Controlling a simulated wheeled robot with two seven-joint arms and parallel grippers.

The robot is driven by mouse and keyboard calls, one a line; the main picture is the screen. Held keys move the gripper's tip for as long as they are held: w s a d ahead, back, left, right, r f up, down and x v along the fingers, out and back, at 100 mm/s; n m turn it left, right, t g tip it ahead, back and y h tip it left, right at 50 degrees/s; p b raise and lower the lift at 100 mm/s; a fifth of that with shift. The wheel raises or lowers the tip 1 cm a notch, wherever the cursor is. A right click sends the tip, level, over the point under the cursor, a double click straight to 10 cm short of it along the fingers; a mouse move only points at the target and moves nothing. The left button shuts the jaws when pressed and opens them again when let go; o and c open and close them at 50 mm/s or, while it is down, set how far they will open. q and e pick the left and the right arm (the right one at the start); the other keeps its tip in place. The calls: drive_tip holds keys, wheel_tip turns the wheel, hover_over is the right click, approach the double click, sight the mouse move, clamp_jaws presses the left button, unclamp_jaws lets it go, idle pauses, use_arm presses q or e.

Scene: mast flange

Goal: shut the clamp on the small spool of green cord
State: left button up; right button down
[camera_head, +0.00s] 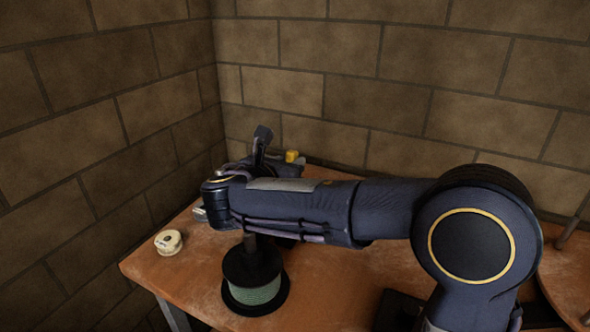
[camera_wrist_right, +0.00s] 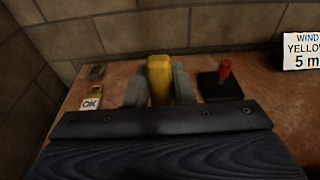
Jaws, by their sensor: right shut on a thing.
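A black spool wound with green cord (camera_head: 253,292) stands upright on the table's near part in the head view; my right forearm covers the area just behind it. My right gripper (camera_wrist_right: 158,88) is shut on a yellow upright piece (camera_wrist_right: 159,70), which looks like a handle. That yellow piece also shows in the head view (camera_head: 292,156), at the back of the table near the wall. What the yellow piece is fixed to is hidden by the gripper. I cannot make out a clamp on the green spool. My left gripper is not in view.
A black block with a red handle (camera_wrist_right: 224,73) stands right of the gripper. A cream round piece (camera_head: 169,242) sits at the table's left edge. Brick walls close off the back and left.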

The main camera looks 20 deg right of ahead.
drive_tip(key=shift+s+a+t+h+b, duration=0.8)
drive_tip(key=shift+a+t+h, duration=0.1)
drive_tip(key=shift+a+h, duration=0.1)
drive_tip(key=c, duration=1.2)
unclamp_jaws()
drive_tip(key=shift+s, duration=0.1)
drive_tip(key=shift+c, duration=0.2)
drive_tip(key=v, duration=0.8)
